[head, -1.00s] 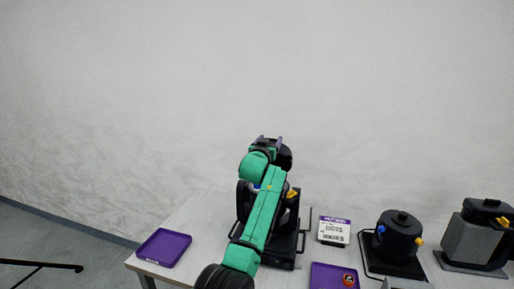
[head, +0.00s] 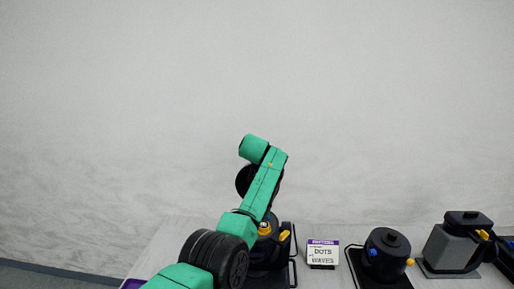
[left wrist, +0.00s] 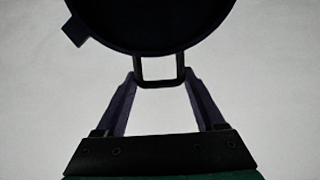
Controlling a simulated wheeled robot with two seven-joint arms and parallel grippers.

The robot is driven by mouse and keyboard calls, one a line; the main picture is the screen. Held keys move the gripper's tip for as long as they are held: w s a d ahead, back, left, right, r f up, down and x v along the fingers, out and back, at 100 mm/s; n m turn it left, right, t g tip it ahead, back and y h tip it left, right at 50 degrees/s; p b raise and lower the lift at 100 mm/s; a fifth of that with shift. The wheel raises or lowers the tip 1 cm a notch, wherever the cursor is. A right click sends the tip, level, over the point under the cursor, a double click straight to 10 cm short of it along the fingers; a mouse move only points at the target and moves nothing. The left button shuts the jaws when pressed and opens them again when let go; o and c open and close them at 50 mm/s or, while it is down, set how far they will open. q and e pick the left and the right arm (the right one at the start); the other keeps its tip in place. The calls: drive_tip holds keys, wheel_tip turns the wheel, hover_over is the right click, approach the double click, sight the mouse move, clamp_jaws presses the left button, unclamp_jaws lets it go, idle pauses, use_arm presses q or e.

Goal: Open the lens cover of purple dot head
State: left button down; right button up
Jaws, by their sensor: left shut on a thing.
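A dark round cover (left wrist: 150,22) with a square wire-like loop fills the top of the left wrist view. My left gripper (left wrist: 160,80) is shut on that loop, its two purple-grey fingers closing in from both sides. In the head view my left arm rises in front of a dark lamp head (head: 268,252) with yellow knobs and hides much of it. A dark round shape (head: 243,181) shows left of my forearm above this head; it looks like the cover. My left fingers are hidden there. Any purple dot mark is hidden. My right gripper is out of view.
A card (head: 323,253) reading dots and waves stands right of the lamp. A dark cylindrical head (head: 388,248) and a grey boxy head (head: 457,244) stand farther right, with another dark one at the edge. A purple tray (head: 132,284) peeks in at bottom left.

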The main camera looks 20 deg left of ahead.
use_arm(q)
drive_tip(key=shift+w, duration=0.1)
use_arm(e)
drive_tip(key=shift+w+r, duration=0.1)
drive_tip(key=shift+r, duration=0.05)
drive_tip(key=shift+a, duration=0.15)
use_arm(q)
drive_tip(key=shift+c, duration=1)
unclamp_jaws()
drive_tip(key=shift+d, duration=0.15)
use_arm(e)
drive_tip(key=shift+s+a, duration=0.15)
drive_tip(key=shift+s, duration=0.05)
use_arm(q)
drive_tip(key=shift+s, duration=0.2)
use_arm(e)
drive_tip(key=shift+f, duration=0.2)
